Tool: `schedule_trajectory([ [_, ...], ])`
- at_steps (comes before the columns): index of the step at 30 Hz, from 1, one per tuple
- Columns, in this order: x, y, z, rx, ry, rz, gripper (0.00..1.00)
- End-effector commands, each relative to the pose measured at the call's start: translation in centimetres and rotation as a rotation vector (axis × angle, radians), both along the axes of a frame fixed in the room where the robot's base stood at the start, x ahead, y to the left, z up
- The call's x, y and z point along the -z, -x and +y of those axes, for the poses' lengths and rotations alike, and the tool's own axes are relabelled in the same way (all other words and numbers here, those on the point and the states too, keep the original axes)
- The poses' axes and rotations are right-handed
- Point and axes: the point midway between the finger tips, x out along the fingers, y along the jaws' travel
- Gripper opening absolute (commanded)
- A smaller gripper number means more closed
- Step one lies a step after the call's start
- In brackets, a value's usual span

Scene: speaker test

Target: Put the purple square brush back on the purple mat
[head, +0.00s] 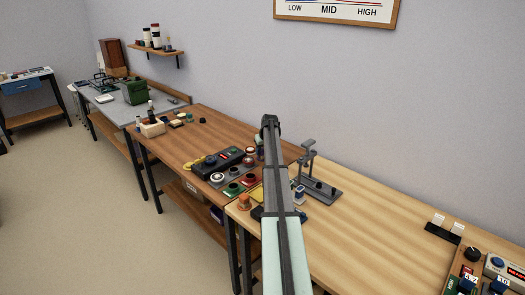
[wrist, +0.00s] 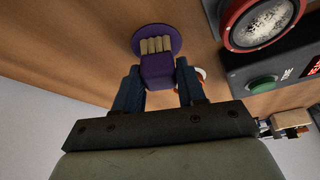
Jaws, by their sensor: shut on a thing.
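The purple square brush (wrist: 158,72) has a block-shaped purple body and a row of pale bristles. It sits between the two dark blue fingers of my gripper (wrist: 159,78) in the wrist view. My gripper is shut on it. The purple mat (wrist: 141,42) is a round disc on the brown wooden bench, just beyond the brush. The bristles overlap the mat in the picture; whether they touch it I cannot tell. In the head view my arm reaches over the benches, and I cannot make out the brush or mat there.
A dark device with a red-rimmed round part (wrist: 231,36) and a green button (wrist: 263,84) stands close on the right in the wrist view. A white ring-shaped item (wrist: 202,75) is beside the right finger. In the head view a grey stand (head: 318,188) is right of my arm.

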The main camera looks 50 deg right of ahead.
Motion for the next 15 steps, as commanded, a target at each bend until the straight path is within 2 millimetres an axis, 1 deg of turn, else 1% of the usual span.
schedule_trajectory([
  [1,0.16,0.01,0.0,0.0,0.0,0.0,0.11],
  [2,0.11,0.0,0.0,0.0,0.0,0.0,0.43],
  [3,0.1,0.0,0.0,0.0,0.0,0.0,0.46],
  [9,0.09,0.0,0.0,0.0,0.0,0.0,0.65],
  [15,0.08,0.0,0.0,0.0,0.0,0.0,0.65],
])
